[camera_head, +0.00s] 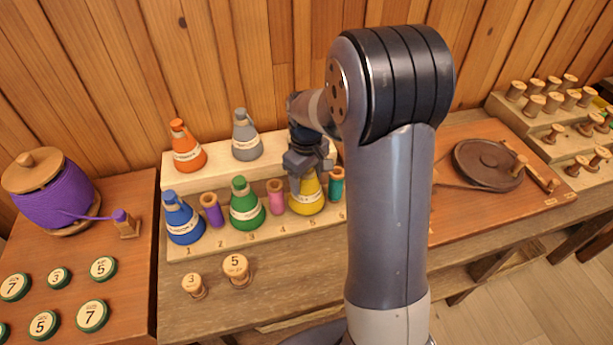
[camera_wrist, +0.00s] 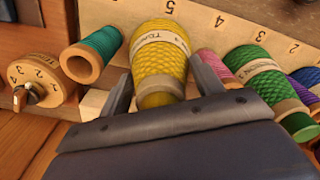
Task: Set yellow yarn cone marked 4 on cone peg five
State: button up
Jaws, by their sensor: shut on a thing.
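The yellow yarn cone (camera_head: 307,200) stands upright in the front row of the stepped wooden rack, behind the number 5 (camera_head: 313,223). In the wrist view the yellow cone (camera_wrist: 160,62) carries a pale label band whose writing is too small to read. My gripper (camera_head: 306,170) has come down over the cone's top and is shut on it. In the wrist view its two fingers (camera_wrist: 160,90) lie on either side of the narrow end. Peg five is hidden, and I cannot tell how fully the cone is seated.
A pink spool (camera_head: 276,196) and a teal spool (camera_head: 336,185) stand close on either side. Green (camera_head: 246,205), purple (camera_head: 212,212) and blue (camera_head: 182,218) pieces fill the row's left. Orange (camera_head: 187,148) and grey (camera_head: 245,137) cones stand on the upper step.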

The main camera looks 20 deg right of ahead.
jog(key=shift+f+b, duration=0.45)
jog(key=shift+f, duration=0.15)
jog(key=o, duration=1.4)
jog(key=shift+c, duration=0.2)
jog(key=shift+r+p, duration=4.35)
jog(key=shift+r, duration=1.25)
jog(key=shift+f, duration=0.2)
notch_tip(320, 180, down, 9)
jog(key=b, duration=0.7)
jog(key=shift+r, duration=0.15)
